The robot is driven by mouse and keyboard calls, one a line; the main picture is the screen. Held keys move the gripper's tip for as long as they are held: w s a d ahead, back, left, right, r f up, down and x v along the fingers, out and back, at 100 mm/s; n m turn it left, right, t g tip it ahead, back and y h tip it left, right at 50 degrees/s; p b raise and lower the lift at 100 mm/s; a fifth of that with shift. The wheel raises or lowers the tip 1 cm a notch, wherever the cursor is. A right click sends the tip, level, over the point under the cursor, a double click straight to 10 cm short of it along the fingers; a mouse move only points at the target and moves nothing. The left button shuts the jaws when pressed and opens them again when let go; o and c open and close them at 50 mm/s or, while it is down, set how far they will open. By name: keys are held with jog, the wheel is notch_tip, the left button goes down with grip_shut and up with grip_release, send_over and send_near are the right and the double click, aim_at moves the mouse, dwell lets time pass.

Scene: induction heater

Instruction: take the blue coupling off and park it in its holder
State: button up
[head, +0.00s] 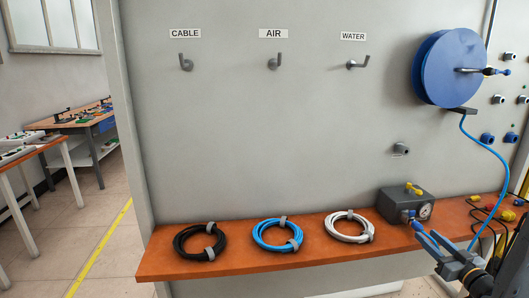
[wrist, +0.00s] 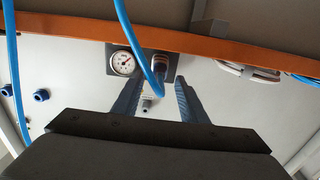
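The blue coupling (head: 407,216) sits on the left of the front of a grey box (head: 396,200) with a gauge, on the orange shelf. It also shows in the wrist view (wrist: 159,63), with a blue hose bending away from it. My gripper (head: 424,232) is open, its blue fingers pointing at the coupling. In the wrist view my gripper (wrist: 157,80) has one finger on each side of the coupling and hose; I cannot tell whether they touch. A grey wall fitting (head: 400,149) is above the box; I cannot tell which fitting is the holder.
A blue hose reel (head: 448,68) hangs on the wall, its hose (head: 499,180) running down beside my arm. Black (head: 200,241), blue (head: 278,235) and white (head: 350,226) coils lie on the shelf (head: 240,262). Blue wall fittings (head: 487,138) are at right. The labelled hooks are empty.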

aim_at(422, 231)
jog(key=shift+w+a+b, duration=0.15)
jog(key=shift+w+b, duration=0.15)
jog(key=shift+w, duration=1.05)
jog(key=shift+w+a+b, duration=0.1)
jog(key=shift+w+b, duration=0.2)
jog(key=shift+w, duration=1.05)
grip_shut()
jog(key=shift+s, duration=0.15)
jog(key=shift+s+d+p, duration=0.15)
jog(key=shift+s+p, duration=0.5)
jog(key=shift+s, duration=0.8)
jog(key=shift+s+d+p, duration=0.1)
jog(key=shift+s+p, duration=0.5)
jog(key=shift+s, duration=0.8)
